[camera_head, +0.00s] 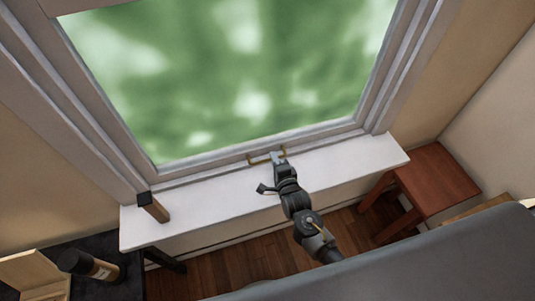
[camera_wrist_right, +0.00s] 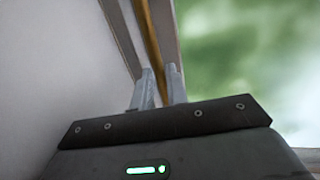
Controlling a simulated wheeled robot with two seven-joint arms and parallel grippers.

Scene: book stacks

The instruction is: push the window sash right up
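The window sash (camera_head: 325,131) has a pale frame around a blurred green pane. Its bottom rail sits low, close to the white sill. A brass handle (camera_head: 253,161) is fixed along the bottom rail, and it also shows as a brass bar in the right wrist view (camera_wrist_right: 150,35). My right gripper (camera_head: 278,157) reaches over the sill to the handle. In the right wrist view my two fingers (camera_wrist_right: 160,84) are close together, with the bar running between them; they look shut on it. Part of the handle is hidden behind my gripper. My left gripper is not in view.
A dark table (camera_head: 105,255) with a bottle-like object (camera_head: 92,265) is at lower left. A reddish wooden stool (camera_head: 438,183) stands at right. The white sill (camera_head: 350,159) is otherwise clear.

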